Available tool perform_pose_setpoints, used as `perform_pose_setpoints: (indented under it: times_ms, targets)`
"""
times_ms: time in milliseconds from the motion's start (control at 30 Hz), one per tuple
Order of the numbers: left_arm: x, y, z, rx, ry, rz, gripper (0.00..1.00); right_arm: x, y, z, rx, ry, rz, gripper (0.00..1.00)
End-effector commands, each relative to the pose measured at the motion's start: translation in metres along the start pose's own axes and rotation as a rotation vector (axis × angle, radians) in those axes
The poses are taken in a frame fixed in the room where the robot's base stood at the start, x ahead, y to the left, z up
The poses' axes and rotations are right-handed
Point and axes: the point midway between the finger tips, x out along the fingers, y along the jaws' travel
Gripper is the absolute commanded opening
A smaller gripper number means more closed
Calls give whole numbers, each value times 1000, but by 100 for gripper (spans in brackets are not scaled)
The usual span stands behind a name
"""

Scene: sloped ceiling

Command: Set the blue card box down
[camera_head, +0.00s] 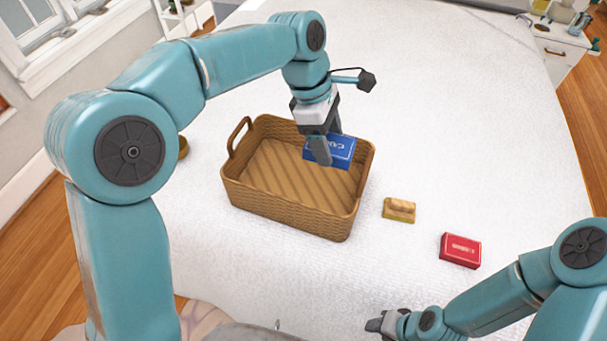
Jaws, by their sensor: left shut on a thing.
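The blue card box (341,151) is held in my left gripper (327,148), over the right back part of the wicker basket (290,221). The gripper points down and is shut on the box, with one finger across its near face. I cannot tell whether the box touches the basket floor. Part of the box is hidden behind the fingers. My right gripper (377,325) is low at the bottom of the view, away from the basket, and I cannot make out its fingers well.
A small tan and yellow item (399,210) lies right of the basket. A red card box (460,250) lies farther right. A brownish round object (183,148) shows partly behind my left arm. The white surface (470,130) is clear at the back right.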

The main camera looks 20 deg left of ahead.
Motion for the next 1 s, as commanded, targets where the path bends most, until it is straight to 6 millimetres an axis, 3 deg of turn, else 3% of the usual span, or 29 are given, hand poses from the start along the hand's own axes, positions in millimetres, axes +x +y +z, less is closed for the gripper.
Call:
perform_pose_setpoints:
  times_ms: [167,400,600,867,1000]
  targets:
    - [22,-4,-4,-24,1,3,32,6,2,0,0,0,0,43]
    - [90,-8,-25,-23,2,1,32,17,6,0,0,0,0,43]
    - [135,-8,-39,-21,1,3,32,21,8,0,0,0,0,43]
    - [157,-5,-46,-21,1,4,32,23,8,0,0,0,0,43]
    - [179,-5,-52,-21,1,3,32,26,9,0,0,0,0,43]
